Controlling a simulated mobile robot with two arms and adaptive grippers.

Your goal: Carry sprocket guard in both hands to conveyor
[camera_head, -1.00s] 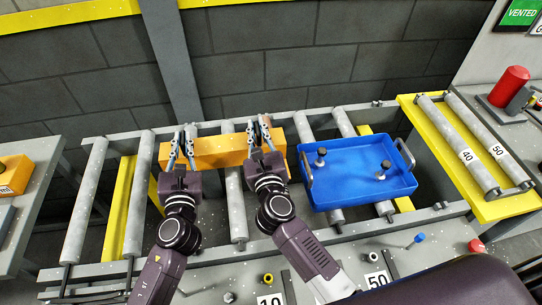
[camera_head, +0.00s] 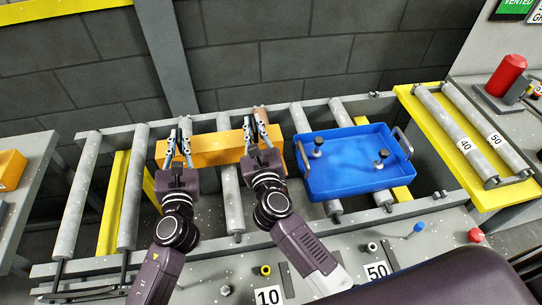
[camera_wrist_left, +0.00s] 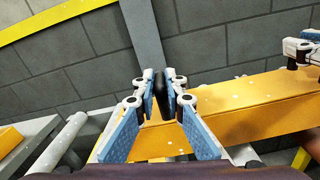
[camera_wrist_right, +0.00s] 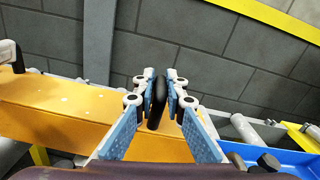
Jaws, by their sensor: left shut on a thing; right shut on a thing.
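The sprocket guard (camera_head: 216,149) is a long orange-yellow box, held level across the roller conveyor (camera_head: 129,190). It also shows in the left wrist view (camera_wrist_left: 235,112) and the right wrist view (camera_wrist_right: 60,122). My left gripper (camera_head: 179,128) is shut on the black handle (camera_wrist_left: 162,94) at its left end. My right gripper (camera_head: 254,119) is shut on the black handle (camera_wrist_right: 157,98) near its right end. Both sets of fingers are above the guard's top. Whether its underside touches the rollers is hidden.
A blue tray (camera_head: 340,190) with metal handles and dark knobs sits on the rollers just right of the guard. A yellow-framed roller section (camera_head: 420,125) lies further right. A side table (camera_head: 35,160) with an orange part (camera_head: 10,168) is left. Bare rollers lie left of the guard.

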